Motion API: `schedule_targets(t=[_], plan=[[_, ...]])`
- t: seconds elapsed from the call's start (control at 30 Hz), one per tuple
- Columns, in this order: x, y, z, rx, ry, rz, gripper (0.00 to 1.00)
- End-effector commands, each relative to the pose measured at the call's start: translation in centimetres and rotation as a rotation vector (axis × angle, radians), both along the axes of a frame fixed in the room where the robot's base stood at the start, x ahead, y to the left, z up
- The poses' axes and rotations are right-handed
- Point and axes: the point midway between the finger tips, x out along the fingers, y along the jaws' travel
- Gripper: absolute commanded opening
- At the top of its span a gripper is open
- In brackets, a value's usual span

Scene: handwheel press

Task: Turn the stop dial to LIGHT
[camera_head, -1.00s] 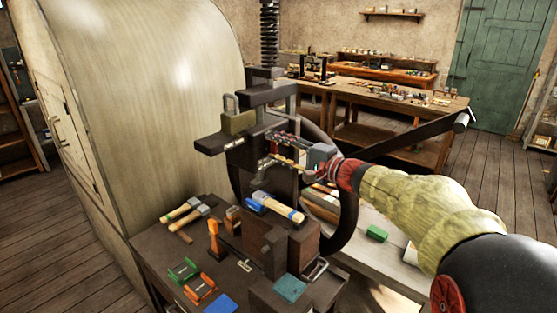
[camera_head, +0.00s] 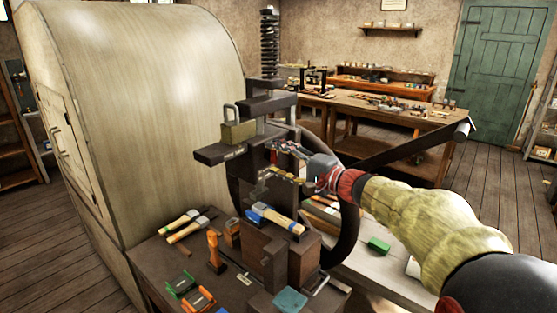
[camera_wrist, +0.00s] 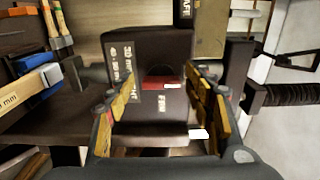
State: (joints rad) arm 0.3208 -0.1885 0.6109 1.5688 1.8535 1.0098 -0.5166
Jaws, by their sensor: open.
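The dark press (camera_head: 212,152) stands on the near bench, and its face with white lettering fills the middle of the wrist view (camera_wrist: 150,50). A dark red piece with a white mark (camera_wrist: 160,83), which looks like the stop dial, sits on that face, with "FIRM" readable below it. Other labels are partly readable; I cannot make out LIGHT or the dial's setting for certain. My gripper (camera_head: 280,160) is open at the press. In the wrist view, its yellow-padded fingers (camera_wrist: 163,92) stand on either side of the red piece, with visible gaps.
A large handwheel (camera_head: 348,225) rings the press close under my arm. A big curved pale casing (camera_head: 140,110) stands to the left.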

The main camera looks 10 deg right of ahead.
Motion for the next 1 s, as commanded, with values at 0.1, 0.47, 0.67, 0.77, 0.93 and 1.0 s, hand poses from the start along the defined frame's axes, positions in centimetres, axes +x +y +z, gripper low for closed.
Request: schedule_targets(t=[0.1,0.47,0.67,0.77,0.93,1.0], plan=[[0.0,0.0,0.1,0.001,-0.001,0.000,0.56],[-1.0,-0.8,0.2,0.000,-0.002,-0.003,0.56],[-4.1,-3.2,0.1,0.001,-0.001,-0.005,0.56],[-5.7,-4.4,0.1,0.001,-0.001,-0.005,0.56],[-8.1,-6.0,0.0,0.001,-0.001,-0.004,0.56],[-8.7,-6.5,0.0,-0.001,-0.001,-0.003,0.56]])
